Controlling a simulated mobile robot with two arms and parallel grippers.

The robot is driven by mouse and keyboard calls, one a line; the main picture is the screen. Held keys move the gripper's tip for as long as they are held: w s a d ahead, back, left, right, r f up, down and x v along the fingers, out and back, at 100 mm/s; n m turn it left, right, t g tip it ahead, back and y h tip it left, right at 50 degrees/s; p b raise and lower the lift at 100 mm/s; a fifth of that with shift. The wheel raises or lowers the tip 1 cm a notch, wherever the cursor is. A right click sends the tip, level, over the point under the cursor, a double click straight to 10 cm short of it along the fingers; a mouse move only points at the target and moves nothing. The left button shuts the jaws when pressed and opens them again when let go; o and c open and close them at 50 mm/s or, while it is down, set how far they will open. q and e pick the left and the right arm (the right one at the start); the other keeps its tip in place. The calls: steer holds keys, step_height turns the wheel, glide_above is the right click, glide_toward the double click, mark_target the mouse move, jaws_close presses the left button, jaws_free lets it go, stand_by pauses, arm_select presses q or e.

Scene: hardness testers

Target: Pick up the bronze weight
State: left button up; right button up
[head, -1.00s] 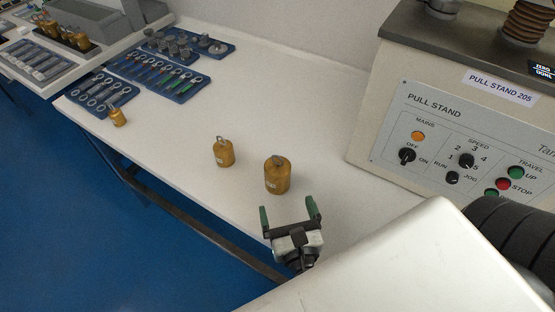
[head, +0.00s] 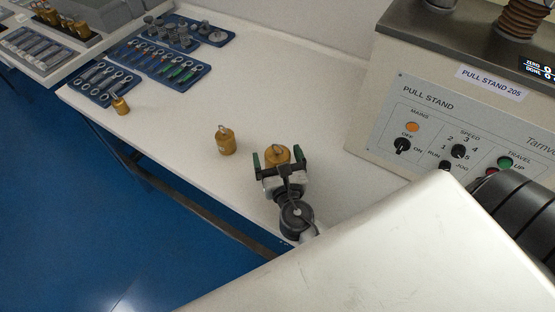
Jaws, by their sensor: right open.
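My right gripper (head: 278,161) is open, with one green-tipped finger on each side of the weight in the picture. I cannot tell whether the fingers touch it. A smaller bronze weight (head: 226,145) with a ring on top stands just to the left, and a still smaller one (head: 120,105) stands farther left near the blue trays. My left gripper is not in view.
The pull stand (head: 440,115) rises at the right of the bench (head: 290,75). Blue trays (head: 170,62) of metal and green-marked parts lie at the far left, with more bronze weights (head: 62,20) on a rack beyond.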

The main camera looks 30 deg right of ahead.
steer(key=c, duration=1.6)
steer(key=shift+w+r, duration=0.1)
steer(key=shift+r, duration=0.15)
steer(key=shift+r, duration=0.1)
